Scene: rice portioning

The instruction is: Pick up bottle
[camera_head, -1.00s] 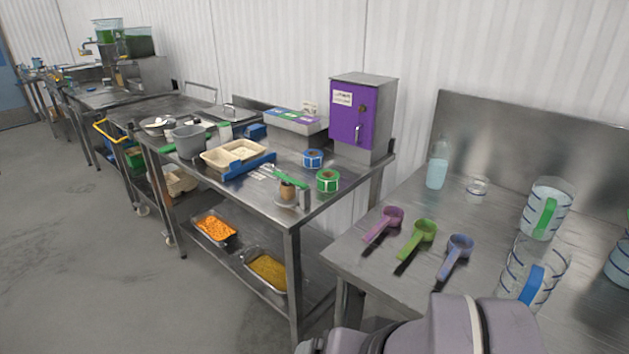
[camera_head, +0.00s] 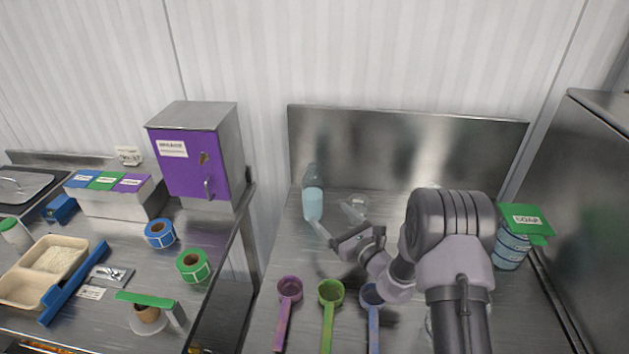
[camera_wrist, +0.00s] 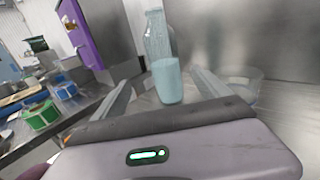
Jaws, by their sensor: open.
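The bottle (camera_head: 313,198) is clear with pale blue liquid and stands upright at the back left of the right-hand steel table. My gripper (camera_head: 325,230) is beside it, low over the table, with its fingers pointing toward the bottle. In the wrist view the bottle (camera_wrist: 166,75) stands ahead, between the lines of the two spread fingers (camera_wrist: 160,98). The gripper is open and empty. Whether the fingertips reach around the bottle is hard to tell.
A small clear cup (camera_head: 354,207) stands just right of the bottle. Purple (camera_head: 288,300), green (camera_head: 329,300) and blue (camera_head: 372,298) scoops lie in front. A steel backsplash (camera_head: 400,145) rises behind. A purple-doored cabinet (camera_head: 195,165) stands on the left table.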

